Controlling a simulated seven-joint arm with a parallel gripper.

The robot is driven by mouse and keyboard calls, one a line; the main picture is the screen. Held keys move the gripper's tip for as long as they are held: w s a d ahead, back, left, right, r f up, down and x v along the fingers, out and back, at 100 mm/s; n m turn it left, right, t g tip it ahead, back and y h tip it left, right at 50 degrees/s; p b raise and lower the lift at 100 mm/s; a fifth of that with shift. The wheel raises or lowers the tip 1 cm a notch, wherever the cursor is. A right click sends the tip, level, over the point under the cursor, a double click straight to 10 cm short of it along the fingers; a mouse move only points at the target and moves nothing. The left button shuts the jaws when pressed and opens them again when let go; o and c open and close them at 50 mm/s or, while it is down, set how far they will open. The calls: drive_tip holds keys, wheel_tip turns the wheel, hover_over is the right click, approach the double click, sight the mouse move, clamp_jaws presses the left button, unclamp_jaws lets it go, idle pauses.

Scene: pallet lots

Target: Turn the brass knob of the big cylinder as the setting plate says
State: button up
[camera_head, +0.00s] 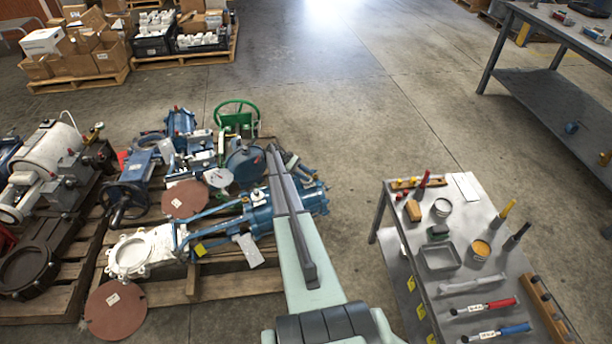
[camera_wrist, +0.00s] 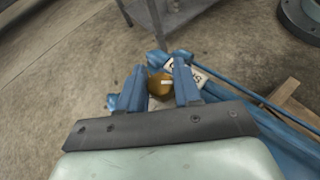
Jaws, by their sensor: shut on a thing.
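In the wrist view, my gripper (camera_wrist: 158,88) has its two blue fingers on either side of the brass knob (camera_wrist: 160,86), shut on it. The knob has a pale mark on its top. A white plate with dark lettering (camera_wrist: 198,75), probably the setting plate, shows partly behind the right finger; I cannot read it. The blue big cylinder (camera_head: 262,216) lies on the pallet in the head view, partly behind my arm. The knob and fingertips cannot be made out in the head view.
Valves and other blue cylinders crowd the wooden pallet (camera_head: 235,283), with a green handwheel (camera_head: 236,116) behind. A grey bench (camera_head: 440,290) with tools and trays stands to the right. Bare floor lies between them.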

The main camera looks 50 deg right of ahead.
drive_tip(key=shift+m+y, duration=1.1)
drive_tip(key=shift+y, duration=0.1)
drive_tip(key=shift+s, duration=0.1)
drive_tip(key=o, duration=1)
drive_tip(key=shift+a, duration=0.1)
